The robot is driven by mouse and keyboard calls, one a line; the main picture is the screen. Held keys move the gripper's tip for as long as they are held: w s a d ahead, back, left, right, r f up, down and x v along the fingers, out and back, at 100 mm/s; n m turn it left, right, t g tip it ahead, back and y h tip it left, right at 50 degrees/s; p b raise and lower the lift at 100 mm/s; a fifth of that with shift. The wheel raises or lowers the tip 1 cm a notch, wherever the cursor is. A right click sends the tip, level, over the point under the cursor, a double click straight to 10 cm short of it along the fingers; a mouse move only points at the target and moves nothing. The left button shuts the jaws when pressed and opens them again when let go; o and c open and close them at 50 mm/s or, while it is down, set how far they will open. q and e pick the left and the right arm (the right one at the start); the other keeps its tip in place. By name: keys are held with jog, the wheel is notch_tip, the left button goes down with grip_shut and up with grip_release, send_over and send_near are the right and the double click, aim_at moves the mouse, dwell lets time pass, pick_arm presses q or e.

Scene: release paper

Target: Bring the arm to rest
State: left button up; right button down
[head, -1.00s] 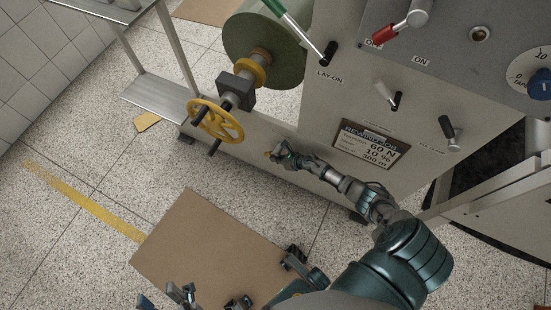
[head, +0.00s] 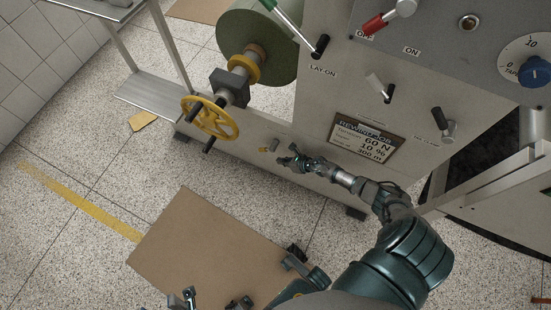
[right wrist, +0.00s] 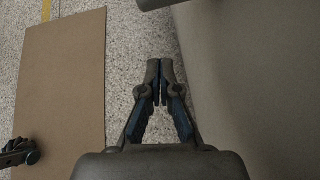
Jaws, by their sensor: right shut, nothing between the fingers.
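My right arm reaches up from the lower right in the head view.
A yellow handwheel (head: 209,118) and a large roll (head: 262,45) are at upper left.

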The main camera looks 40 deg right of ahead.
pick_arm(q)
jog(key=shift+w+d+f+m+g+h+p, duration=0.2)
jog(key=shift+w+f+m+g, duration=0.1)
jog(key=shift+w+g, duration=0.4)
jog(key=shift+w+d+f+m+g+h+p, duration=0.2)
jog(key=shift+w+f+m+g, duration=0.15)
jog(key=shift+w+g, duration=0.3)
jog(key=shift+w+d+f+m+g+h+p, duration=0.2)
jog(key=shift+w+f+m+g, duration=0.1)
jog(key=shift+w+g, duration=0.4)
pick_arm(e)
jog(key=shift+s+f+v, duration=0.15)
jog(key=shift+f+v, duration=0.05)
jog(key=shift+v, duration=1.1)
jog(key=shift+s+f+v, duration=0.15)
jog(key=shift+v, duration=1.15)
jog(key=shift+a, duration=0.1)
